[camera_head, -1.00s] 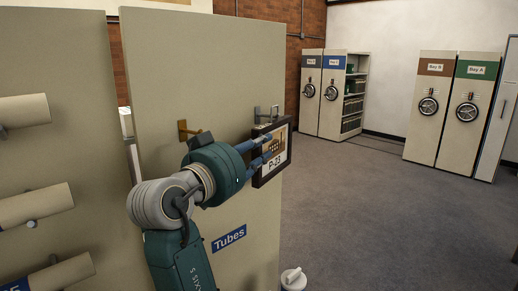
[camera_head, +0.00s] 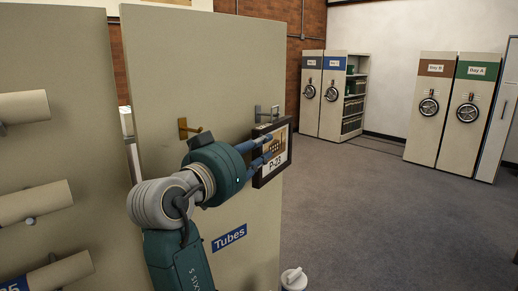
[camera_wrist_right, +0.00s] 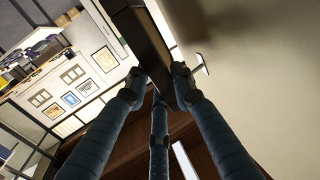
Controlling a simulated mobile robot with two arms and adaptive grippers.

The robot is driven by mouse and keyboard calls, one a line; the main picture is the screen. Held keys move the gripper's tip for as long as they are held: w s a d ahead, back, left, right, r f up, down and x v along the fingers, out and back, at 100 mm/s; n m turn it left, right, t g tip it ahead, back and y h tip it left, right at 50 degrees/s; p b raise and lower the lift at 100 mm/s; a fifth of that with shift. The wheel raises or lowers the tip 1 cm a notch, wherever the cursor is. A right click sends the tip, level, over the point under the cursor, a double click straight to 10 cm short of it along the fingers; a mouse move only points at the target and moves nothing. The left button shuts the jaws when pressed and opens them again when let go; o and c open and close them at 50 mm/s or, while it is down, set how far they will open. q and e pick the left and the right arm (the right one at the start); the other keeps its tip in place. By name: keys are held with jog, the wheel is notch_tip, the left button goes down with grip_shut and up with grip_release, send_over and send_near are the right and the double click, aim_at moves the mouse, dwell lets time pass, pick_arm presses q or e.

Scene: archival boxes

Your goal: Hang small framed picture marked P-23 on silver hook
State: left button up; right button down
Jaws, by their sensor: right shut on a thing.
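The small framed picture P-23 (camera_head: 271,153) has a dark frame and its label shows near the lower edge. My right gripper (camera_head: 258,152) is shut on the picture at its left side, close to the beige panel's right edge. In the right wrist view the dark frame (camera_wrist_right: 143,35) sits between my right gripper's fingers (camera_wrist_right: 155,88). The silver hook (camera_head: 266,113) is on the panel just above the picture's top edge. I cannot tell whether the picture touches or hangs on it. A silvery hook part (camera_wrist_right: 201,63) also shows in the right wrist view. My left gripper is not in view.
A brass hook (camera_head: 187,129) is on the same beige panel (camera_head: 200,60), left of the silver one. A blue "Tubes" label (camera_head: 229,237) is lower down. Rolled tubes (camera_head: 35,201) stick out at the left. A white container (camera_head: 293,280) stands below right. Open floor (camera_head: 380,220) lies to the right.

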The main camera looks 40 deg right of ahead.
jog(key=shift+f+b, duration=0.4)
jog(key=shift+b, duration=0.05)
dwell(0.6)
